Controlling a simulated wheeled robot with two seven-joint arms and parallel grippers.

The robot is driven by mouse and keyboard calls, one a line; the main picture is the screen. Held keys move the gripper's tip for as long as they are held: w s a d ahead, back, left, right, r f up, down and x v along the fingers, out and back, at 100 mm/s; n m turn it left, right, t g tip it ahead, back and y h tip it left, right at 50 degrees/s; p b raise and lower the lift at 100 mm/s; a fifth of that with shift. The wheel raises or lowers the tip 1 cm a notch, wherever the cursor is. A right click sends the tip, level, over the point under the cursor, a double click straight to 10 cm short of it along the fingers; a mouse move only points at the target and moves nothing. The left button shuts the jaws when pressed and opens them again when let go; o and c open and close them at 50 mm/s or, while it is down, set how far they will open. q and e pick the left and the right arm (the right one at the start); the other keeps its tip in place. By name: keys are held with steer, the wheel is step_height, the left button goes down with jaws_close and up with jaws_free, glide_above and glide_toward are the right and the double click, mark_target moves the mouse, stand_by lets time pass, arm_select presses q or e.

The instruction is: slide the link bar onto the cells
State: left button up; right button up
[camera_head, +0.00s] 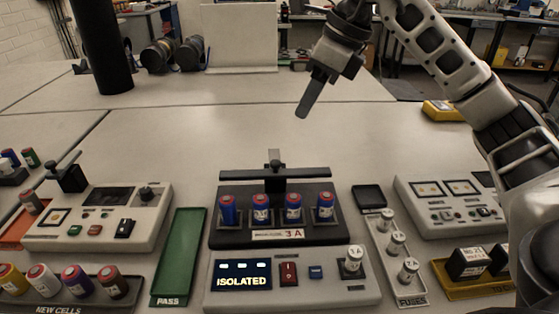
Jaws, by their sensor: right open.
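The link bar (240,174) is a long dark bar lying crosswise just behind the cells, with an upright black handle at its middle. Several blue cells (261,209) stand upright in a row in a black holder (228,238) marked 3A. The bar appears apart from the cell tops, on their far side. My right gripper (309,96) is open and empty, above the table behind the bar and a little to its right. Its fingers point down and overlap in this view. My left gripper is not in view.
A panel reading ISOLATED (242,276) with a red switch stands in front of the holder. A green PASS tray (180,255) is left, a fuse tray (411,290) right. Testers (97,217) (455,208) flank them.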

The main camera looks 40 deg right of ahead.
mark_target(276, 162)
steer(key=x, duration=1.4)
steer(key=shift+f, duration=0.25)
